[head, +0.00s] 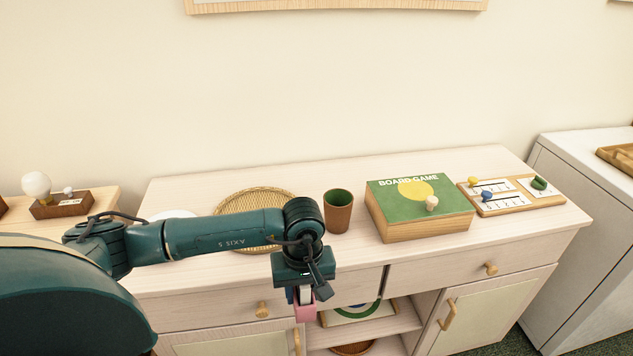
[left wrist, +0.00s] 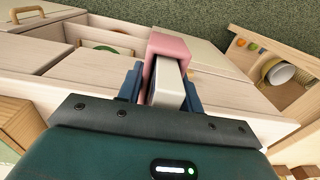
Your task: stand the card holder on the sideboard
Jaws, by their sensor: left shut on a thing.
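The pink card holder, with a pale block-like part inside it, shows in the left wrist view (left wrist: 168,46) between my left gripper's fingers (left wrist: 166,90). In the head view, the card holder (head: 305,312) hangs below my left gripper (head: 303,293), which is shut on it. The gripper points down in front of the sideboard's front edge. The pale wood sideboard (head: 290,277) stretches across the middle of the head view. My forearm hides part of its left top. My right gripper is not in view.
On the sideboard are a woven tray (head: 240,203), partly behind my arm, a brown cup (head: 338,214), a green board game box (head: 415,206) and a wooden game board (head: 512,195). Bare top shows in front of the cup. A white cabinet (head: 590,190) stands at right.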

